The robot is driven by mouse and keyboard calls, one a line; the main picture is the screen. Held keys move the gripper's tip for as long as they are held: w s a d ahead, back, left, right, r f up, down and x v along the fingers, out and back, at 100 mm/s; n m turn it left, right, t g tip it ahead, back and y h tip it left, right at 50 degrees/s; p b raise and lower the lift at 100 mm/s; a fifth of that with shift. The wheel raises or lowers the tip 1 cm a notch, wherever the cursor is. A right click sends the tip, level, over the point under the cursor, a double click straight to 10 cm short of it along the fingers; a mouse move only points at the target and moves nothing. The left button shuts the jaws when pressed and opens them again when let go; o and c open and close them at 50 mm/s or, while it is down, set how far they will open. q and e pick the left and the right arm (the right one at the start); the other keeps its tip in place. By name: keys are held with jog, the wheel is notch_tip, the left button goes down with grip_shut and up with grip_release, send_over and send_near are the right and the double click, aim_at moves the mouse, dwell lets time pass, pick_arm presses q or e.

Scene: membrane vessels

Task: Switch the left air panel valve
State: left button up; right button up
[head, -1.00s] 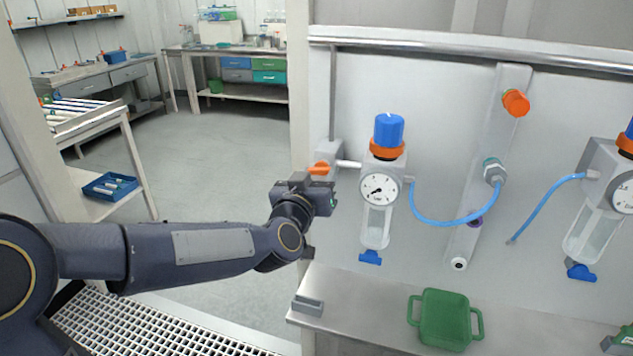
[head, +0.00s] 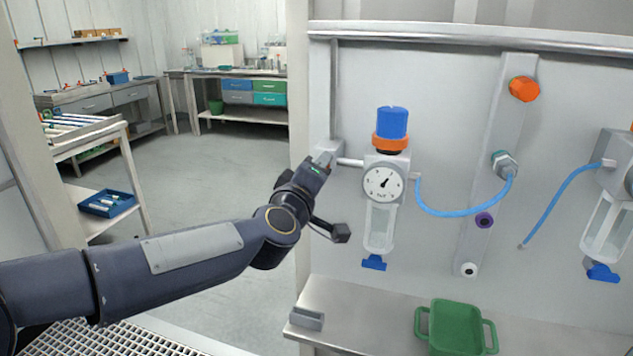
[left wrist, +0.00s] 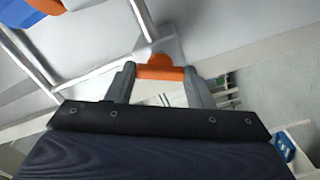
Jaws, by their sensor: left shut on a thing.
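The left air panel valve is at the left edge of the panel, where its grey block (head: 329,148) joins a short pipe to the filter regulator. Its orange handle (left wrist: 160,73) shows in the left wrist view between the two fingers of my left gripper (left wrist: 161,76), which is shut on it. In the head view my left gripper (head: 322,162) covers the handle, and the wrist is tilted. The regulator has a blue knob (head: 392,123), an orange ring, a round gauge (head: 384,183) with its needle pointing up and right, and a clear bowl. My right gripper is not in view.
A blue hose (head: 460,211) runs from the regulator to a fitting on the grey manifold (head: 490,170). A second regulator (head: 609,200) hangs at the right. A green tray (head: 455,328) stands on the steel shelf (head: 370,310) below. Open floor lies left of the panel.

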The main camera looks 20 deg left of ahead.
pick_arm(q)
jog(key=shift+n+b, duration=0.7)
jog(key=shift+n, duration=0.9)
jog(key=o, duration=1)
jog(key=s, duration=0.7)
jog(key=shift+s+a, duration=0.15)
jog(key=shift+s, duration=0.25)
